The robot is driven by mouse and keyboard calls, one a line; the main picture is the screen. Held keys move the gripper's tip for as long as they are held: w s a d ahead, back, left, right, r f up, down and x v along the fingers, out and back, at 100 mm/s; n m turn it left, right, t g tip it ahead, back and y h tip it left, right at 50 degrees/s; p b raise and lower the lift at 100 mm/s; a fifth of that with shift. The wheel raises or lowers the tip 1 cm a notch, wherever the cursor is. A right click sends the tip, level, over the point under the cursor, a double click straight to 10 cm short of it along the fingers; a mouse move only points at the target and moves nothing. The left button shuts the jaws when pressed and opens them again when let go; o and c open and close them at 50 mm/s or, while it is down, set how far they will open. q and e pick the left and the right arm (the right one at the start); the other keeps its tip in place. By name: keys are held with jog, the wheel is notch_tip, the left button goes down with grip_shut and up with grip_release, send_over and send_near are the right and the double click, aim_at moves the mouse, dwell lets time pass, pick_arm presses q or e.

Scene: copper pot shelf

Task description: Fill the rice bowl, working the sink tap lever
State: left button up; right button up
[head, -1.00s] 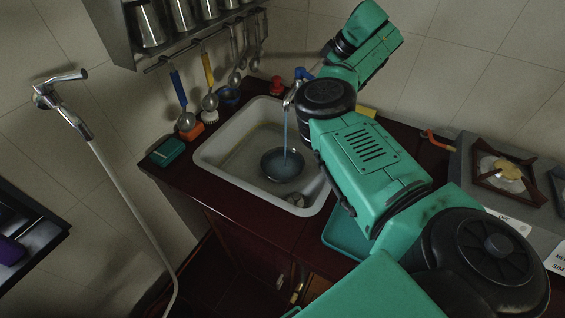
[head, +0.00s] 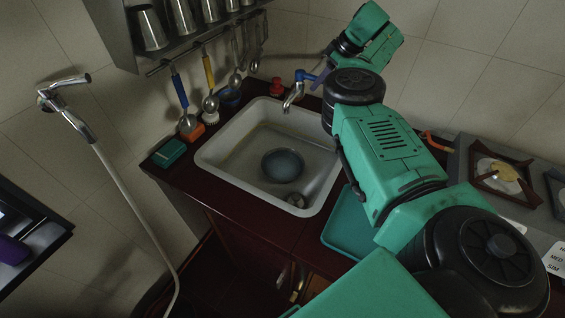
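The rice bowl (head: 283,166) sits in the sink basin (head: 225,172), round and dark, with a bluish surface inside that looks like water. The silver tap (head: 292,97) reaches over the basin behind the bowl, and no stream falls from it. Its blue lever (head: 304,75) is at the top of the tap, close to my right arm. My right gripper (head: 331,56) is small and dark just right of and above the lever; its fingers are largely hidden by my arm, so I cannot tell if it touches the lever. My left gripper is out of view.
A green sponge (head: 169,153), an orange block (head: 192,132) and a red item (head: 276,86) stand around the sink. Utensils hang on the wall behind. A teal tray (head: 347,232) lies right of the sink, and a gas stove (head: 497,172) is at the right.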

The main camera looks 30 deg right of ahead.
jog(key=shift+d, duration=0.15)
jog(key=shift+a+b, duration=0.35)
jog(key=shift+b, duration=0.05)
notch_tip(320, 180, up, 7)
jog(key=p, duration=0.5)
jog(key=shift+s+r, duration=0.1)
jog(key=shift+r, duration=0.05)
jog(key=shift+f, duration=0.2)
